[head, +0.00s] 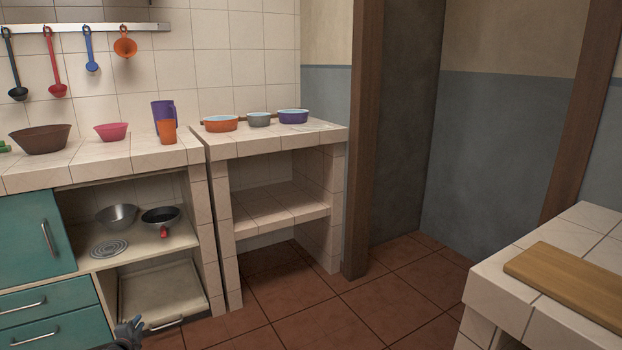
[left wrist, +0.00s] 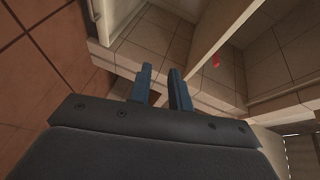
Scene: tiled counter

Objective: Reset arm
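My left gripper (head: 133,328) shows at the bottom edge of the head view, low in front of the lower shelf opening. In the left wrist view its two dark fingers (left wrist: 162,84) stand a little apart with a narrow gap between them. Nothing shows between the fingers, and they appear clear of the shelves and counter. The rest of my left arm is mostly out of the head view. My right gripper is in neither view.
A tiled counter (head: 92,160) holds bowls, an orange cup (head: 167,132) and a purple pitcher (head: 160,110). A pan (head: 160,217) and metal bowl (head: 117,216) sit on the shelf below. A cutting board (head: 575,280) lies on the right counter. The floor (head: 325,312) between is clear.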

